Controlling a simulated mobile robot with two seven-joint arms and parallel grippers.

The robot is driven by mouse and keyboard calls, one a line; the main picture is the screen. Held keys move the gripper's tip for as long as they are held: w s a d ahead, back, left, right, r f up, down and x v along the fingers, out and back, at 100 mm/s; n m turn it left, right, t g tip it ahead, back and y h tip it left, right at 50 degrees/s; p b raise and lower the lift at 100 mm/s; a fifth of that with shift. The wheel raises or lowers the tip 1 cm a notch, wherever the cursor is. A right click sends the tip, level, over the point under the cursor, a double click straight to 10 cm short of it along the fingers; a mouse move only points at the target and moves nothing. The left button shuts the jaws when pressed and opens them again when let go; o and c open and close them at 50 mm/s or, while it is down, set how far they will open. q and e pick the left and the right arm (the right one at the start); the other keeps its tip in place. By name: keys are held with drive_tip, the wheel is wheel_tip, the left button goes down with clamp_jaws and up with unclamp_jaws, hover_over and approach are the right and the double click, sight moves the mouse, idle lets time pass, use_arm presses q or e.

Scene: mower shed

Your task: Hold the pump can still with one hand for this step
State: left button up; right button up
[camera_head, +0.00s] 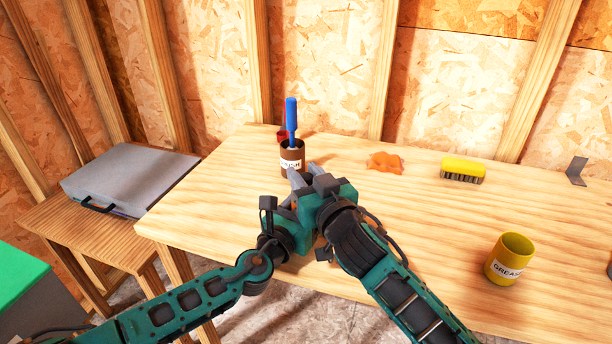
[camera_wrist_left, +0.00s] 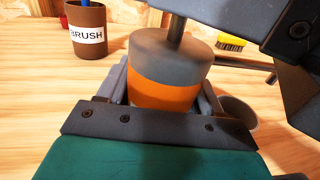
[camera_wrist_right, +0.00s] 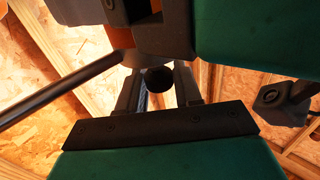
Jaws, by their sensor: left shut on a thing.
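The pump can (camera_wrist_left: 165,85), orange with a grey top and a rod rising from it, stands between my left gripper's fingers in the left wrist view. My left gripper (camera_wrist_left: 160,95) is shut on its body. In the head view my grippers hide the can. My right gripper (camera_head: 308,180) is above the can. In the right wrist view a black round knob (camera_wrist_right: 158,80) lies between its fingers (camera_wrist_right: 158,92), which stand apart with a gap beside the knob. A thin dark spout (camera_wrist_right: 60,90) reaches to the left there, and part of the can's orange body (camera_wrist_right: 118,38) shows above.
A brown cup labelled BRUSH (camera_head: 291,160) holds a blue-handled brush (camera_head: 291,118). An orange rag (camera_head: 385,162), yellow brush (camera_head: 462,170), metal bracket (camera_head: 577,170) and yellow GREASE cup (camera_head: 508,260) are on the bench (camera_head: 430,220). A round grey rim (camera_wrist_left: 240,113) is right of the can.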

sight(306, 176)
clamp_jaws()
drive_tip(key=shift+r, duration=2.25)
drive_tip(key=shift+o, duration=2)
unclamp_jaws()
drive_tip(key=v, duration=1.2)
drive_tip(key=shift+c, duration=0.4)
